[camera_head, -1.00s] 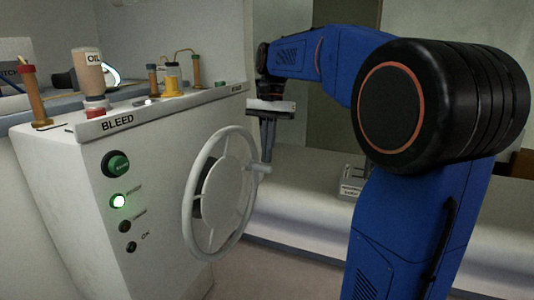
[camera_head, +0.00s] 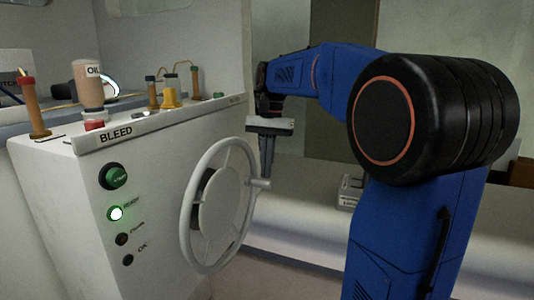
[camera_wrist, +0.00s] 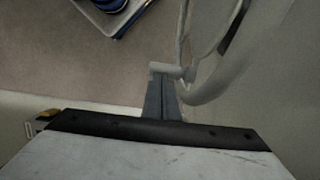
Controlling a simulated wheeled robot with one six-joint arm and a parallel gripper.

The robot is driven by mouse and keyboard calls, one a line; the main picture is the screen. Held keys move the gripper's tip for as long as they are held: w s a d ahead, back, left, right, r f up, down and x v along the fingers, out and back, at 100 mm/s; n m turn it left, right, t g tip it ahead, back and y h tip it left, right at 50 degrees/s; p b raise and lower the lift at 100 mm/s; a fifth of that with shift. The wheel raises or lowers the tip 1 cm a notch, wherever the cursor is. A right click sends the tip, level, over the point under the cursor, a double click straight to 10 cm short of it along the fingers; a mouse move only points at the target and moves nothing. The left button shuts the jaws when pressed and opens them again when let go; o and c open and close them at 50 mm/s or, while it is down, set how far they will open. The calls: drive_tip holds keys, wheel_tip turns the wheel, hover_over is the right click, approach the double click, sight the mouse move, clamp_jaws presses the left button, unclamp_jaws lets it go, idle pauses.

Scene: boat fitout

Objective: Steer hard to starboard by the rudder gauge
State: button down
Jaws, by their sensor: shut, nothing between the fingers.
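The white steering wheel (camera_head: 191,222) with spokes and a round hub plate (camera_head: 225,205) is on the front of the white console (camera_head: 60,205). A short crank handle (camera_head: 260,184) sticks out from its right rim. My gripper (camera_head: 266,174) points down with its fingers together and empty, at the handle's upper side. In the wrist view, my fingertips (camera_wrist: 160,84) are right by the handle (camera_wrist: 166,68); whether they touch it is unclear. Part of the wheel rim (camera_wrist: 205,92) shows beside them. I cannot make out a rudder gauge in either view.
The console front carries a green button (camera_head: 114,176), a lit green lamp (camera_head: 116,214) and dark buttons. An oil bottle (camera_head: 88,85) and several small fittings stand on top. A pale bench (camera_head: 305,225) with a small grey box (camera_head: 349,192) lies behind my arm.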

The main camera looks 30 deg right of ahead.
drive_tip(key=d+v, duration=0.1)
drive_tip(key=v, duration=1.2)
drive_tip(key=shift+w+d, duration=0.2)
drive_tip(key=shift+w, duration=0.25)
drive_tip(key=shift+r, duration=0.1)
